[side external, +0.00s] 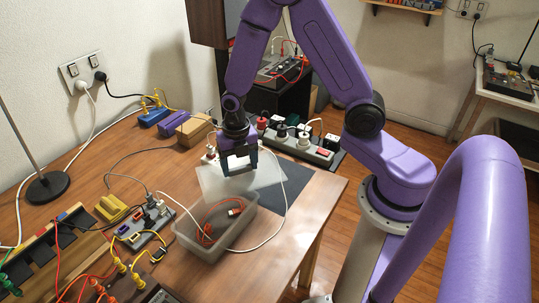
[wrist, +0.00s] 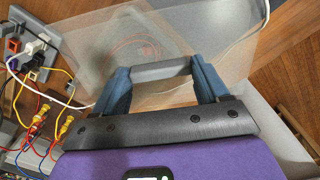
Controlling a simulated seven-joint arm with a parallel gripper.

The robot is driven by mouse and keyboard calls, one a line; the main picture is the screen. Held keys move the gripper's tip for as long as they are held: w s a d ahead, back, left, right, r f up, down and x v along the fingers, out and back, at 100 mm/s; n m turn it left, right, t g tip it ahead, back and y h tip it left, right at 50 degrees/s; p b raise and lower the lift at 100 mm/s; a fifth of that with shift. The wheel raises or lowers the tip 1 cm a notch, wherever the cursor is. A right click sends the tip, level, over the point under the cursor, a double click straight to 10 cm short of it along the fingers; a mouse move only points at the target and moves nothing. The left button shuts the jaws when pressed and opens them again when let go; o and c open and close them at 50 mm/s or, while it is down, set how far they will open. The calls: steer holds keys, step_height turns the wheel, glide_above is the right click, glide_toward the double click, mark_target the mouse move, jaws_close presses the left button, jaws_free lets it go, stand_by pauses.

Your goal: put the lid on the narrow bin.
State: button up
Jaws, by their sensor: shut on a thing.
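The narrow bin (side external: 232,243) is a clear plastic box on the wooden table, with a red cable (side external: 207,236) inside. The lid (side external: 265,177) is a flat translucent sheet with a grey bar handle (wrist: 162,70). My gripper (side external: 240,163) is shut on this handle, with a blue finger at each end of it in the wrist view (wrist: 160,72). The lid is off the bin, toward its far side in the side view; its exact height is unclear. In the wrist view the red cable shows blurred through the lid (wrist: 225,55).
A dark mat (side external: 300,184) lies by the table's right edge. Power strips with plugs (side external: 300,148) stand behind, and another strip (side external: 145,226) lies left of the bin. A white cable (side external: 276,226) loops beside the bin. Coloured leads (side external: 75,268) crowd the left front.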

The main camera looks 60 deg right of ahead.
mark_target(214, 196)
steer(key=a+n, duration=0.2)
steer(key=a, duration=0.1)
steer(key=a+r+n, duration=0.1)
steer(key=a+n, duration=0.1)
steer(key=a, duration=0.1)
steer(key=w+a+r+n, duration=0.1)
steer(key=a+n, duration=0.2)
steer(key=a, duration=0.1)
steer(key=shift+r, duration=0.1)
steer(key=shift+a, duration=0.1)
steer(key=shift+f, duration=2.85)
steer(key=shift+f, duration=0.9)
steer(key=o, duration=1.1)
step_height(214, 196, up, 17)
steer(key=shift+r, duration=0.2)
